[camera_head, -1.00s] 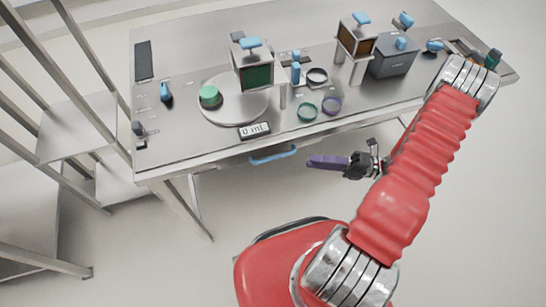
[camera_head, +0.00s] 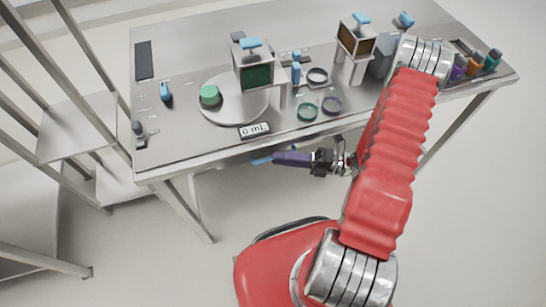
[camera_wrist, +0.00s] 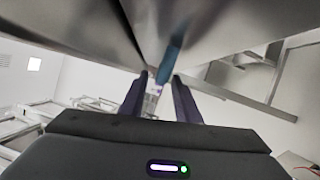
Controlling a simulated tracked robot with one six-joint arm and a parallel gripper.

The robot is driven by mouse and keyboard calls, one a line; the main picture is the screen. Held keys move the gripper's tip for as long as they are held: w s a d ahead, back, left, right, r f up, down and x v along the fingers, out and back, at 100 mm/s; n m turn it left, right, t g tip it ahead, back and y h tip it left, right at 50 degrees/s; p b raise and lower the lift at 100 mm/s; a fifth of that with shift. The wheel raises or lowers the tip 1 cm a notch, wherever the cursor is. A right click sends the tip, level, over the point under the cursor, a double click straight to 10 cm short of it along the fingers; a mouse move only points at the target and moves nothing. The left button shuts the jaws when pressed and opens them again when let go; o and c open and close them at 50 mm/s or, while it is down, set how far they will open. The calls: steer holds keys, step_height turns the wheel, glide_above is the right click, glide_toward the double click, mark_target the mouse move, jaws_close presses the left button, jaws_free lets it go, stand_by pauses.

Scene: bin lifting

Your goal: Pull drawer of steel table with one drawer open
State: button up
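The steel table (camera_head: 200,148) has a drawer under its front edge with a blue handle (camera_head: 261,160). The drawer looks closed. My gripper (camera_head: 276,158) is at the handle, with its purple fingers pointing left in the head view and partly covering the handle. In the wrist view, the two fingers (camera_wrist: 159,80) are apart. The blue handle (camera_wrist: 169,66) shows between and just beyond their tips, closer to the right finger. I cannot tell whether a finger touches it.
The tabletop carries a round plate (camera_head: 238,112), a framed device (camera_head: 258,76), green and purple rings and a display reading 0 mL (camera_head: 254,130). Steel shelving (camera_head: 75,130) stands left. Table legs (camera_head: 188,208) flank the space below.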

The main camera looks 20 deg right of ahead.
steer(key=shift+x, duration=1.35)
steer(key=shift+c, duration=0.4)
jaws_close()
